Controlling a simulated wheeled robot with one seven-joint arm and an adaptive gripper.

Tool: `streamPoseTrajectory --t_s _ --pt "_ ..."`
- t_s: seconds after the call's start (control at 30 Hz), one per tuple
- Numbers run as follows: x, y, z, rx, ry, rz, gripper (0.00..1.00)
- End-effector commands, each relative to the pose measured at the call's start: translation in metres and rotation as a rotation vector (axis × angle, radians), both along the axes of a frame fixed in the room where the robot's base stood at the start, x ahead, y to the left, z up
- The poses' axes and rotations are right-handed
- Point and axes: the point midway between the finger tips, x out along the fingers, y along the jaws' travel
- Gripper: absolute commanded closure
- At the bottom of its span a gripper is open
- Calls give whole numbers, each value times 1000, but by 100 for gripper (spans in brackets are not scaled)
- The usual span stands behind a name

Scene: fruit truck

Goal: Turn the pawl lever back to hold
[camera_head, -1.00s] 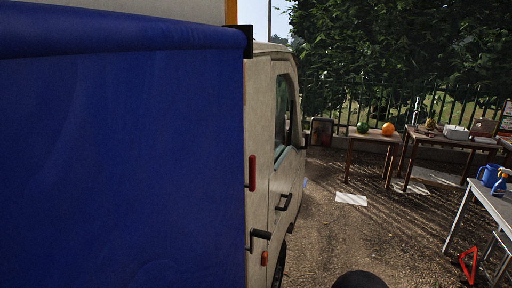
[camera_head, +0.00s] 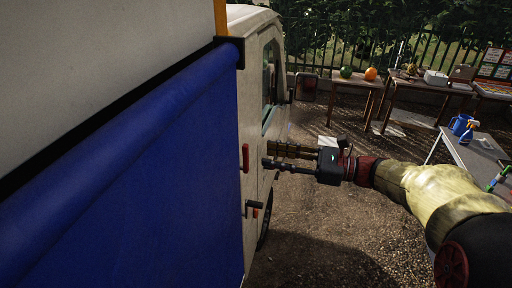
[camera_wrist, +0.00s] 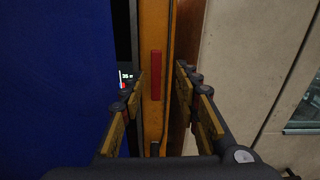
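The red lever (camera_head: 245,157), which I take to be the pawl lever, stands upright on the truck's rear edge beside the blue tarp. In the wrist view the red lever (camera_wrist: 156,75) is an upright bar on an orange post, between my finger lines. My gripper (camera_head: 268,157) is open, its fingers pointing left toward the lever from the right. In the wrist view my gripper (camera_wrist: 161,74) has a finger on each side of the lever, apart from it. I see no contact.
The blue tarp (camera_head: 130,185) fills the left. The truck's pale cab (camera_head: 255,100) stands behind. A small marked label (camera_wrist: 125,79) shows left of the post. Tables (camera_head: 428,86) stand farther right over open gravel.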

Motion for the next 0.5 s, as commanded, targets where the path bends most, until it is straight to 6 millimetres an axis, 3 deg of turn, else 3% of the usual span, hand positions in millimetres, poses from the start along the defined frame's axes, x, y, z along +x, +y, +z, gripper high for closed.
streamPoseTrajectory --t_s 0.23,0.5 --pt "-1 13 2 36 67 15 68" --pt "12 52 2 33 66 17 68"
